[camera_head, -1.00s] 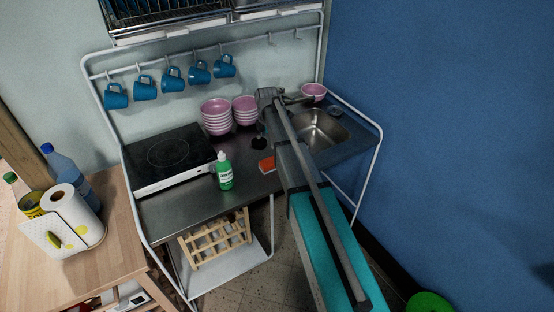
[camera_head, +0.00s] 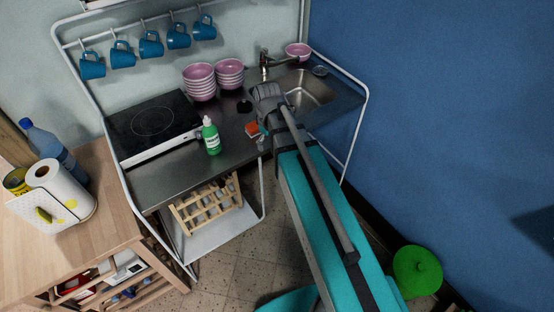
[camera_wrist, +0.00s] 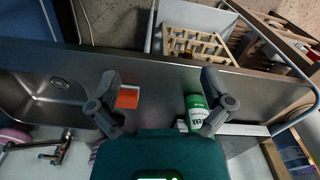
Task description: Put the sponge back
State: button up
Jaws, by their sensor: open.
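The orange sponge (camera_head: 252,129) lies on the steel counter (camera_head: 170,183), right of the green soap bottle (camera_head: 211,136). In the wrist view the sponge (camera_wrist: 127,97) is just inside the left finger, and the bottle (camera_wrist: 196,112) is by the right finger. My gripper (camera_wrist: 165,92) is open and empty above the counter, with its fingers spread wide.
Stacked pink bowls (camera_head: 199,82) stand at the back of the counter, and one pink bowl (camera_head: 298,50) is behind the sink. A black hob (camera_head: 152,122) is at the left. A wooden rack (camera_head: 206,206) is below. A wooden table (camera_head: 88,219) stands left, and a green bin (camera_head: 416,270) right.

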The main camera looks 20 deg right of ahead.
jog(key=s+m, duration=0.6)
jog(key=s, duration=0.2)
jog(key=shift+s+d, duration=0.1)
jog(key=shift+f+b, duration=1.2)
dwell(0.3)
